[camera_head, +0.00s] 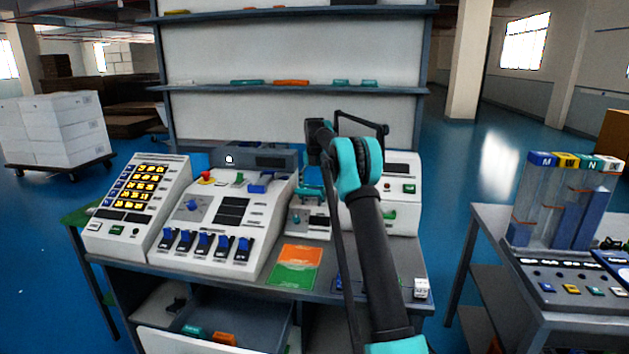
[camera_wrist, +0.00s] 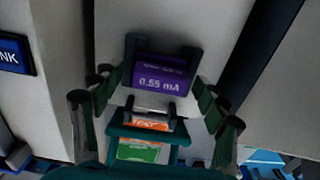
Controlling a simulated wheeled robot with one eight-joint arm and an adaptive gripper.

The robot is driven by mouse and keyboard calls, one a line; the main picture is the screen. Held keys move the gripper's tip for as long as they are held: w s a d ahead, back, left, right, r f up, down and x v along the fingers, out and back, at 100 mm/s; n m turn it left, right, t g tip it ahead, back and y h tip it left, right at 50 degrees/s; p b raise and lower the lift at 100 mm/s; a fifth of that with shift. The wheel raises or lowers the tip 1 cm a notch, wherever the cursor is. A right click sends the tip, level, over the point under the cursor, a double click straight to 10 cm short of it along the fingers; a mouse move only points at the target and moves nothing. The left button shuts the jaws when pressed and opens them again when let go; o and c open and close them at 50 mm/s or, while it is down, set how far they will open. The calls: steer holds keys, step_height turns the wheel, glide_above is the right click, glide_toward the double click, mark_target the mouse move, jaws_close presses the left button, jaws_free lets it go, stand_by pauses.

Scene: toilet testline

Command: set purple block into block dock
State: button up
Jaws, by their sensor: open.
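I cannot make out a separate purple block for certain. In the wrist view a purple face (camera_wrist: 160,78) marked "0.55 mA" shows between the dark fingertips of my gripper (camera_wrist: 161,58); whether it is a block or a display I cannot tell. My gripper is open, its fingers on either side of that face, and contact is not clear. In the head view my gripper hangs over the small white device (camera_head: 310,222) in the middle of the bench, partly hidden by my arm. I cannot identify a block dock for certain.
A keypad console (camera_head: 137,205) and a switch panel (camera_head: 225,225) stand left on the bench. An orange and green sheet (camera_head: 296,266) lies at the front. A white device (camera_head: 402,200) stands right of my arm. A separate table at right holds a clear rack (camera_head: 560,200).

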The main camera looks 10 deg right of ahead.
step_height(320, 180, up, 12)
stand_by(0.5)
steer(key=s+d+f+m+t, duration=0.1)
steer(key=s+f+m, duration=0.7)
steer(key=s, duration=1)
steer(key=s+d+f+m+t, duration=0.1)
steer(key=s+f+m, duration=0.7)
steer(key=s+m, duration=0.5)
steer(key=s+d+f+m+t, duration=0.2)
steer(key=s+f+m, duration=0.6)
steer(key=s, duration=1.6)
steer(key=m, duration=0.3)
steer(key=shift+s, duration=0.4)
